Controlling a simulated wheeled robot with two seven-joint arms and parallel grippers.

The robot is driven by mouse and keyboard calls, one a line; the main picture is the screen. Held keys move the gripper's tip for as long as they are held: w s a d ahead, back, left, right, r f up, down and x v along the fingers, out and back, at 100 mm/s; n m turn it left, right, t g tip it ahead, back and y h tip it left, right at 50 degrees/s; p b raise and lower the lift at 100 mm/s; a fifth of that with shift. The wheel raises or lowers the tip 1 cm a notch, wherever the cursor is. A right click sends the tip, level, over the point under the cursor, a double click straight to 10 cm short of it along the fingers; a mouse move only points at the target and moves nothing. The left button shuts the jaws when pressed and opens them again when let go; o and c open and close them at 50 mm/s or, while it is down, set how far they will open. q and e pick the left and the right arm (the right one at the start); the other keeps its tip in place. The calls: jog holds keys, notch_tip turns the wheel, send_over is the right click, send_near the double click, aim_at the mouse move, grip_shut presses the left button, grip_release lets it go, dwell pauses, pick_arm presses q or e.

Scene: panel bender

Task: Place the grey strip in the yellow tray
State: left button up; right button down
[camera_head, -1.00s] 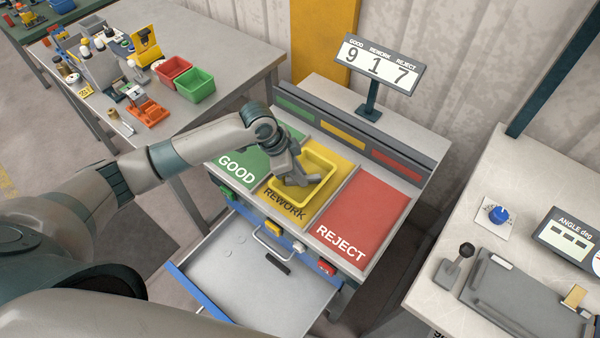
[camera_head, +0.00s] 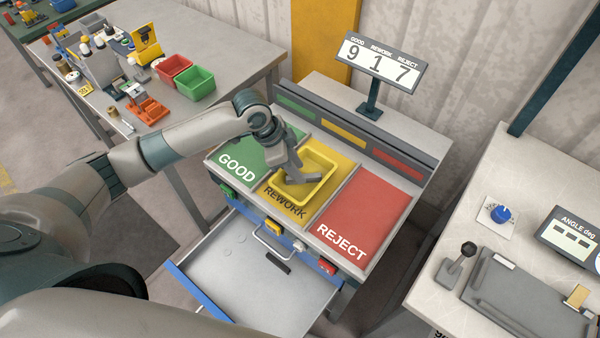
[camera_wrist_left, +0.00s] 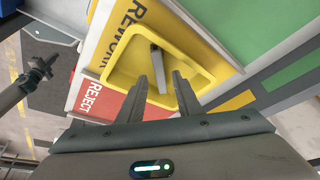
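The yellow tray (camera_head: 327,163) sits on the yellow REWORK area of the bench; it also shows in the left wrist view (camera_wrist_left: 113,66). The grey strip (camera_wrist_left: 157,62) lies inside the tray in the left wrist view, with its near end in line with the gap between my fingers. My left gripper (camera_head: 299,175) is over the tray. In the left wrist view its fingers (camera_wrist_left: 160,92) are apart, with a gap between them and the strip. In the head view the gripper largely hides the strip. My right gripper is not in view.
The green GOOD area (camera_head: 238,163) and red REJECT area (camera_head: 365,215) flank the tray. An open drawer (camera_head: 240,280) sticks out below the bench front. A counter sign (camera_head: 378,68) stands behind. Red and green bins (camera_head: 195,85) stand on the left table.

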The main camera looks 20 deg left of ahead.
pick_arm(q)
jog(key=b+v, duration=0.2)
jog(key=v, duration=0.7)
dwell(0.6)
